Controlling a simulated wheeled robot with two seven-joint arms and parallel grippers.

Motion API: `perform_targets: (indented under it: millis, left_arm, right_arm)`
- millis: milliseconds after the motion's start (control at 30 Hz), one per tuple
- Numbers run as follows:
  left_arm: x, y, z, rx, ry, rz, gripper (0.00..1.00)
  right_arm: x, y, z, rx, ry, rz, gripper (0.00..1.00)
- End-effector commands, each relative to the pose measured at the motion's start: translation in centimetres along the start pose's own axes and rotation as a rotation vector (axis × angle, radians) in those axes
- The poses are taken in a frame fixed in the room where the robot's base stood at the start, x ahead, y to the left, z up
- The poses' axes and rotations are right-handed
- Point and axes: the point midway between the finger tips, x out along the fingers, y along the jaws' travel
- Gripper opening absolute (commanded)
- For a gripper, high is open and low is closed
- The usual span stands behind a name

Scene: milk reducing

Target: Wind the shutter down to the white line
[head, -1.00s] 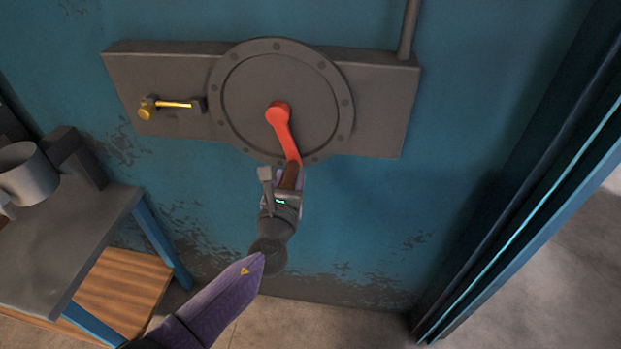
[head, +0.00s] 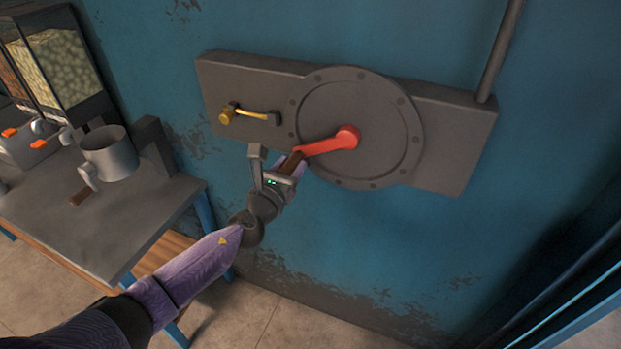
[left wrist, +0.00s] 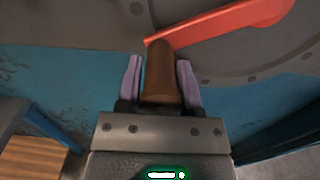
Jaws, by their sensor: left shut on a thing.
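A red crank (head: 335,141) turns on a round grey plate (head: 385,160) bolted to the blue wall. Its arm now points left and slightly down from the hub. My left gripper (head: 293,165) is shut on the crank's brown handle. In the left wrist view the brown handle (left wrist: 160,75) stands between the two purple fingers, and the red arm (left wrist: 225,27) runs off to the upper right. A yellow-handled lever or latch (head: 250,114) sits on the grey housing left of the plate. The shutter and white line are not visible. My right gripper is not in view.
A vertical pipe (head: 502,50) rises from the housing. Dark frame edges (head: 560,300) stand at lower right.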

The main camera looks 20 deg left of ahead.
Motion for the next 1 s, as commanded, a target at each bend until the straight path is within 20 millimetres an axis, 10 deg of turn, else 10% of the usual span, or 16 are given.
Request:
perform_targets:
  millis: [33, 67, 300, 567, 1000]
  left_arm:
    - [0.1, 0.6, 2.0, 0.002, -0.007, 0.004, 0.00]
    - [0.1, 0.4, 1.3, 0.000, -0.006, 0.003, 0.53]
    - [0.1, 0.3, 0.8, -0.001, -0.003, 0.001, 1.00]
    - [-0.5, 0.2, 0.8, 0.000, -0.001, 0.000, 1.00]
    - [-8.0, 0.2, 0.8, 0.000, 0.000, -0.001, 1.00]
  right_arm:
    - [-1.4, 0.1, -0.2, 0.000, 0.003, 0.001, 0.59]
    - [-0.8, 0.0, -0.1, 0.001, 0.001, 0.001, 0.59]
    - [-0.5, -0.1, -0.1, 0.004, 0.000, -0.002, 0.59]
    - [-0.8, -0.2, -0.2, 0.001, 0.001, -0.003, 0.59]
    - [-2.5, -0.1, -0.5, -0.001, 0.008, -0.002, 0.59]
